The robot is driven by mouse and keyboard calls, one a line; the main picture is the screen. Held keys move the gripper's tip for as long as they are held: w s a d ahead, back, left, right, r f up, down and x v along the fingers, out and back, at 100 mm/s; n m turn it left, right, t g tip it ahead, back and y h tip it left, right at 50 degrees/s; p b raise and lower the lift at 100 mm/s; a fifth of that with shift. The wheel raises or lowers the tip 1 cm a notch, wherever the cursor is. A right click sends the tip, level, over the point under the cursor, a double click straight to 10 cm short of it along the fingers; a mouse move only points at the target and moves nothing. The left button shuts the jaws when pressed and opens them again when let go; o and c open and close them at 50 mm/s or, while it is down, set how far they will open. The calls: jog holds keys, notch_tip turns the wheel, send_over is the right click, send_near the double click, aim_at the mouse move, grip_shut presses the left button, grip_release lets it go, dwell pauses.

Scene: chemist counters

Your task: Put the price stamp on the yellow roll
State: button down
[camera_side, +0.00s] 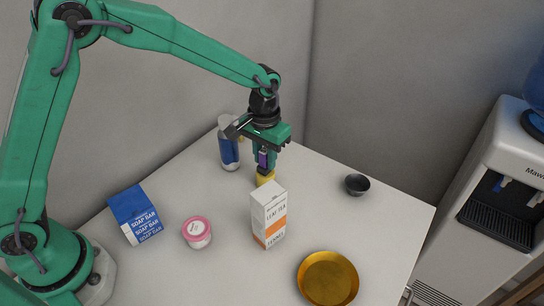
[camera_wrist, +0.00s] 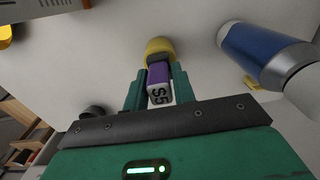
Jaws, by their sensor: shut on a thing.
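The price stamp (camera_side: 263,157) is a small purple block with a dark part. It also shows in the wrist view (camera_wrist: 157,78), with "S5" on its light end. My gripper (camera_side: 264,160) points down and is shut on it, with one finger on each side in the wrist view (camera_wrist: 158,88). The yellow roll (camera_side: 264,178) stands on the counter directly below the stamp, behind the tea box. In the wrist view the roll (camera_wrist: 158,46) shows just beyond the stamp, which partly covers it. I cannot tell whether stamp and roll touch.
A white and orange tea box (camera_side: 269,215) stands close in front of the roll. A blue and silver bottle (camera_side: 229,150) is behind to the left. A dark bowl (camera_side: 357,184), gold plate (camera_side: 328,278), pink-lidded jar (camera_side: 197,231) and blue soap box (camera_side: 135,214) stand apart.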

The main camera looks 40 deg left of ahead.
aim_at(265, 150)
jog(key=shift+f, duration=0.1)
jog(key=c, duration=1.1)
grip_release()
jog(key=shift+c, duration=0.2)
notch_tip(265, 150, up, 12)
jog(key=shift+r, duration=0.1)
